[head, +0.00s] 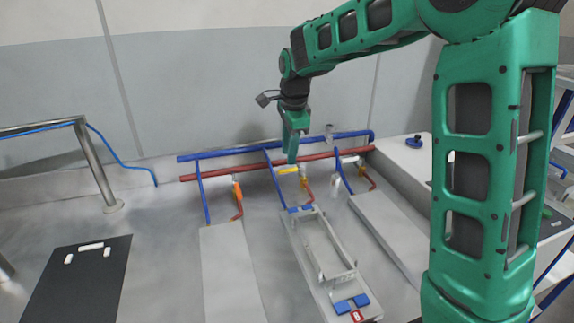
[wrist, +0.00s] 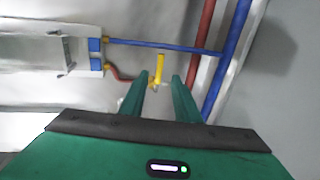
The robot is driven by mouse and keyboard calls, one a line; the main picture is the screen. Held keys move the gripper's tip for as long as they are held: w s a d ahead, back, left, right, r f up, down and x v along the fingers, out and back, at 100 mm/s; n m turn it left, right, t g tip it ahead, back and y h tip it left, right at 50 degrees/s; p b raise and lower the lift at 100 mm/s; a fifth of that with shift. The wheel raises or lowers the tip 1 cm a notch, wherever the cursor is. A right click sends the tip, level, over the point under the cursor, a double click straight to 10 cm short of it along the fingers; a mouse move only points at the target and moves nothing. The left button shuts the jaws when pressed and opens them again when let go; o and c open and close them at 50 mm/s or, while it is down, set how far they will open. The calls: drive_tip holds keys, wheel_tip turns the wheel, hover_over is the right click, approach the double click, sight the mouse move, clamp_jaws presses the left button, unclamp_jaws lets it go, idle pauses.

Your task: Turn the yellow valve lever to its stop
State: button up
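The yellow valve lever (head: 288,170) sits on the middle pipe branch, just in front of the red and blue pipes. It also shows in the wrist view (wrist: 159,66), pointing up the picture between and just beyond the fingertips. My gripper (head: 291,158) points down right above the lever in the head view. In the wrist view my gripper (wrist: 160,82) has its two green fingers apart, with a clear gap between them. Nothing is held. Whether a finger touches the lever I cannot tell.
A red pipe (head: 258,166) and a blue pipe (head: 228,153) run along the wall. An orange lever (head: 237,190) is on the left branch. A metal frame with blue blocks (head: 341,307) lies in front of the middle branch. A black mat (head: 85,285) lies at left.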

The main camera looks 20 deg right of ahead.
sight(289, 170)
drive_tip(key=shift+w+f, duration=0.25)
drive_tip(key=shift+f, duration=1.05)
drive_tip(key=shift+w+f, duration=0.25)
drive_tip(key=shift+f, duration=1)
drive_tip(key=shift+c, duration=0.6)
drive_tip(key=shift+d, duration=0.1)
clamp_jaws()
